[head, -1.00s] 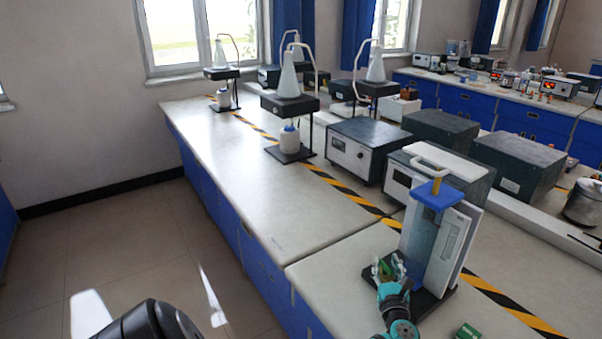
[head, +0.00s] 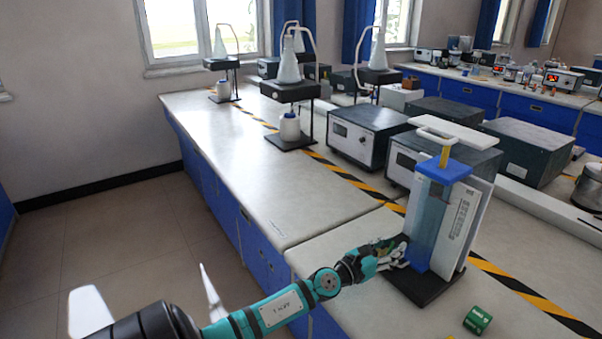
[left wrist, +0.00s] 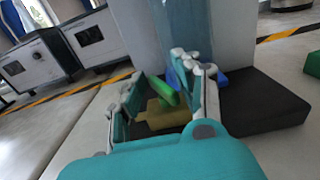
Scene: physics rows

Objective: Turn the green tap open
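The green tap handle (left wrist: 162,90) shows in the left wrist view, slanting up to the left above a brass-coloured tap body (left wrist: 165,114). The tap is low at the front of a blue and clear column apparatus (head: 428,222) on a black base (head: 424,287). My left gripper (head: 390,252) is at the foot of this apparatus and hides the tap in the head view. In the left wrist view its fingers (left wrist: 158,86) stand apart, one on each side of the tap; the handle looks nearer the right finger. I cannot tell whether they touch. My right gripper is out of view.
Grey instrument boxes (head: 366,134) and flask stands (head: 290,92) stand further back. The bench (head: 230,180) to the left is clear. Yellow-black tape (head: 520,292) runs behind the apparatus.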

